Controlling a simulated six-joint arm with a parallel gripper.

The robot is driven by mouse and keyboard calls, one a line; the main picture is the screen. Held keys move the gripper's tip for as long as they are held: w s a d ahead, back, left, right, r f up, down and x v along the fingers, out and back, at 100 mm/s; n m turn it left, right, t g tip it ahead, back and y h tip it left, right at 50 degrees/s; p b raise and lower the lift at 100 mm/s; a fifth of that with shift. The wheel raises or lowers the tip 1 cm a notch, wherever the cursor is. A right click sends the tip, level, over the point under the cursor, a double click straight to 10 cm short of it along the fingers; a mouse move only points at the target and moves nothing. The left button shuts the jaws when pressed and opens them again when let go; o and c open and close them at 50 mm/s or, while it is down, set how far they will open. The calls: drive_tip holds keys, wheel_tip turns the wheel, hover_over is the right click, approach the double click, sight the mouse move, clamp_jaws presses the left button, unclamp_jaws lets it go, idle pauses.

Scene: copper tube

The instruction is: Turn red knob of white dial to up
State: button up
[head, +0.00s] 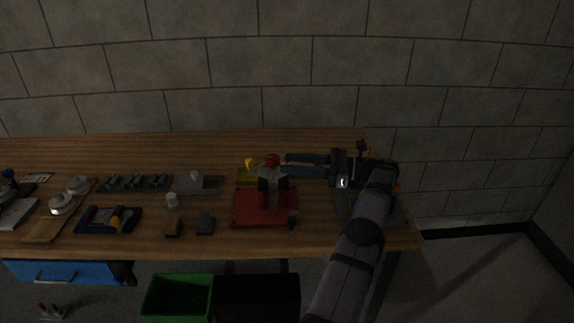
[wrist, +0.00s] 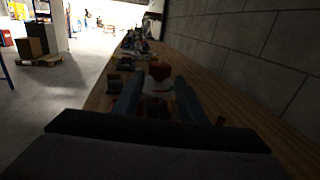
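The red knob (head: 271,160) sits at the top of an upright stand with pale grey-white parts, on a red board (head: 246,216). I take the pale face beneath the knob to be the white dial (head: 272,172); its markings are too dark and small to read. My gripper (head: 287,165) comes in from the right, its two blue-grey fingers apart and pointing left, with the tips close to the knob's right side. In the wrist view, the red knob (wrist: 159,70) shows centrally, at or just beyond the tips of the open fingers (wrist: 157,88). I cannot tell whether they touch it.
A yellow object (head: 249,164) stands just left of the knob. A green bin (head: 178,297) stands below the table's front edge. A block wall rises behind.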

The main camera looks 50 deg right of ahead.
drive_tip(key=shift+s+d, duration=0.15)
drive_tip(key=shift+s, duration=0.15)
drive_tip(key=shift+o, duration=1.4)
drive_tip(key=shift+r, duration=0.1)
wheel_tip(320, 180, up, 15)
drive_tip(key=a+p, duration=0.1)
drive_tip(key=p, duration=0.8)
drive_tip(key=m+t+h+p, duration=0.3)
drive_tip(key=m+t+h, duration=0.1)
drive_tip(key=m+h, duration=0.45)
approach(278, 161)
drive_tip(key=w+a+r, duration=0.2)
drive_tip(key=w, duration=0.2)
drive_tip(key=shift+w+d+f+n+g, duration=0.25)
drive_tip(key=shift+d+f+n+g, duration=0.25)
drive_tip(key=shift+d+n, duration=0.35)
drive_tip(key=shift+a+n, duration=0.15)
drive_tip(key=shift+n, duration=0.25)
